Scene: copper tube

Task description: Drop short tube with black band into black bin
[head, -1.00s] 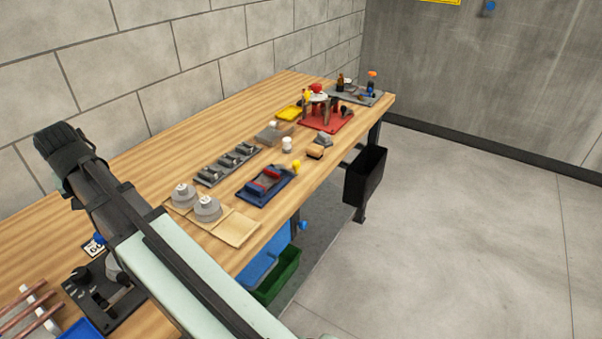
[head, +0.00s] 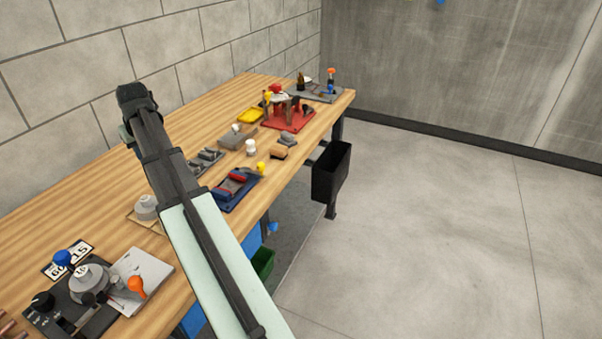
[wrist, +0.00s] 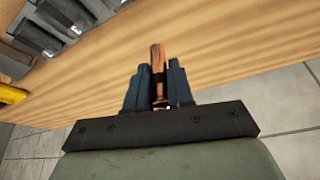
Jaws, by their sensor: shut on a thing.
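In the wrist view my gripper (wrist: 158,67) is shut on a short copper tube (wrist: 157,52), which stands out between the two blue fingers. I cannot make out a black band on it; its lower part lies between the fingers. The held tube is over the bench edge area, with wood and floor tiles behind it. The black bin (head: 330,172) hangs at the bench's right side near the far end in the head view.
The wooden bench (head: 190,132) carries a blue tray (head: 237,190), a red stand (head: 288,118), a yellow tray (head: 250,115) and grey fixtures. A black fixture with a grey dial (head: 90,284) is at the near left. A green bin (head: 263,262) is below the bench. The floor right of the bench is clear.

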